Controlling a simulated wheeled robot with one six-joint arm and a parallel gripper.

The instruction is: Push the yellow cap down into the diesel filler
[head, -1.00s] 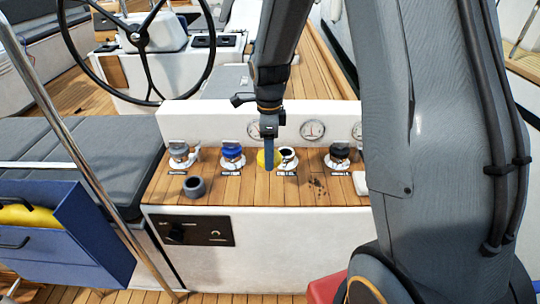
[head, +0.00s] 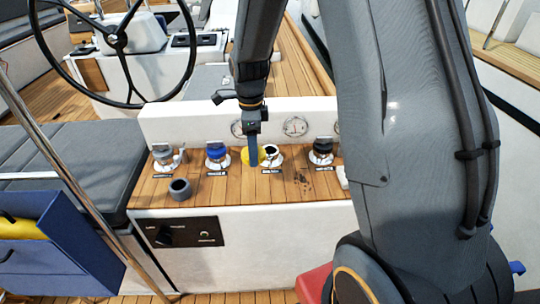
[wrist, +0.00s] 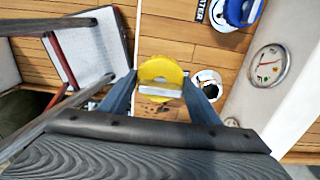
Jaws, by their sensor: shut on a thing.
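The yellow cap (head: 261,155) is pinched between the fingers of my gripper (head: 253,161), just left of the diesel filler (head: 271,154) on the teak-topped box. In the wrist view the cap (wrist: 161,70) sits between the two fingertips, with a pale tab across its middle. The filler (wrist: 208,82) shows beside the right finger as an open dark hole in a light ring. The cap is beside the hole in both views. Its height above the deck is hard to tell. The fingers hide part of the cap.
A grey cup (head: 180,190) sits at the front. A white wall with gauges (head: 295,126) rises close behind.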

